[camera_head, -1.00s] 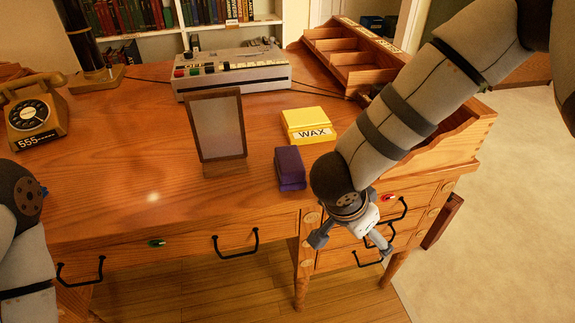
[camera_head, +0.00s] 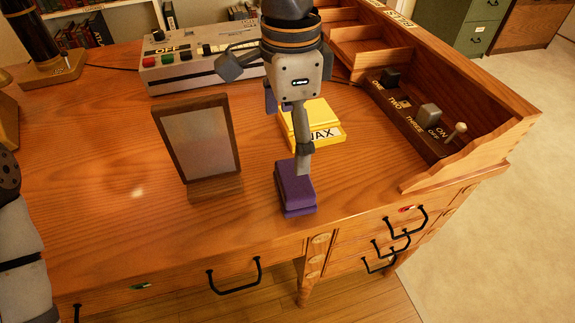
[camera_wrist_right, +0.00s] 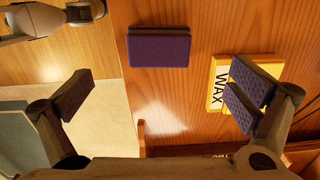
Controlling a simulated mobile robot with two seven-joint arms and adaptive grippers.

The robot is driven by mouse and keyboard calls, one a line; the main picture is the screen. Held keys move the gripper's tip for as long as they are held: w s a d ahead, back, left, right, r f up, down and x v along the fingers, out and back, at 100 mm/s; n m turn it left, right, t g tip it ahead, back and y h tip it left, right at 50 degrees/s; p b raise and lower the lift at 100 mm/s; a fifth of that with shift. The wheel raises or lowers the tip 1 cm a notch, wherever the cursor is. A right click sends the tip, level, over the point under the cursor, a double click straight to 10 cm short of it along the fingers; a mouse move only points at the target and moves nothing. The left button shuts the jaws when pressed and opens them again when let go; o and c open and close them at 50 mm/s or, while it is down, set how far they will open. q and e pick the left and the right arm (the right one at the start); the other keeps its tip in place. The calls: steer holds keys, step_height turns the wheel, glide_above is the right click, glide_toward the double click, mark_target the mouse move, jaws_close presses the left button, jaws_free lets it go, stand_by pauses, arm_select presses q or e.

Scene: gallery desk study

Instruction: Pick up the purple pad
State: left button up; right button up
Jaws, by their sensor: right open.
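The purple pad (camera_head: 297,196) lies on the wooden desk (camera_head: 110,230) near its front edge, beside the yellow wax box. It also shows whole and uncovered in the right wrist view (camera_wrist_right: 158,48), above the middle. My right gripper (camera_head: 285,122) is open and empty over the desk. In the head view one finger hangs down in front of the wax box, with its tip overlapping the pad's far end; I cannot tell its height. In the right wrist view the spread fingers (camera_wrist_right: 165,93) are apart, with the pad beyond them. My left gripper is out of view.
The yellow wax box (camera_head: 322,113) sits just behind the pad. A framed stand (camera_head: 203,145) rises to its left. A wooden console with switches (camera_head: 428,115) borders the right, and a grey button machine (camera_head: 185,72) stands behind. The desk in front of the stand is clear.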

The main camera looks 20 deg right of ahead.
mark_target(295, 177)
steer(key=f, duration=0.2)
steer(key=s+f, duration=0.1)
steer(key=f, duration=0.1)
steer(key=shift+s, duration=0.1)
steer(key=f, duration=0.4)
steer(key=w+d+f+b, duration=0.1)
steer(key=f, duration=0.1)
steer(key=shift+f, duration=0.15)
steer(key=c, duration=1.2)
